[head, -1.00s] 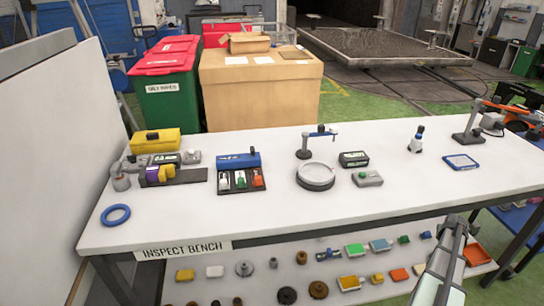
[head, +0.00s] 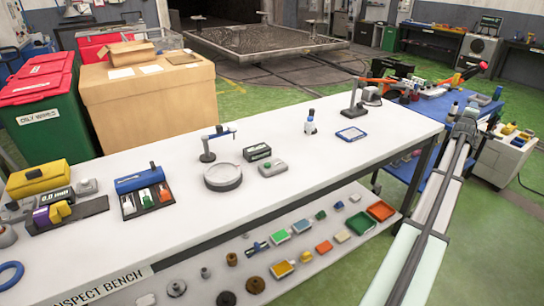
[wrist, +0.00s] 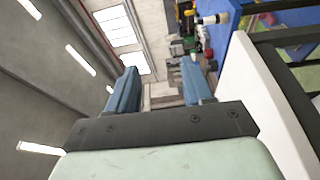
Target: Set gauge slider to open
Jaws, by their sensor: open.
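A measuring device with a small digital display (head: 55,197) lies at the left end of the white bench. It has a dark flat base and a purple and yellow block (head: 52,213) on it. I take this for the gauge with the slider, but cannot make out the slider's setting. My gripper (head: 467,122) is far to the right of it, past the bench's right end and above the blue table. In the wrist view my gripper (wrist: 159,70) has its two blue-grey fingers apart with nothing between them.
The white bench (head: 300,175) also holds a blue holder (head: 138,180), a round grey dish (head: 222,177) and a stand (head: 355,100). A blue ring (head: 10,274) lies at the front left. A blue table (head: 432,103) with tools stands right. A lower shelf holds several small parts.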

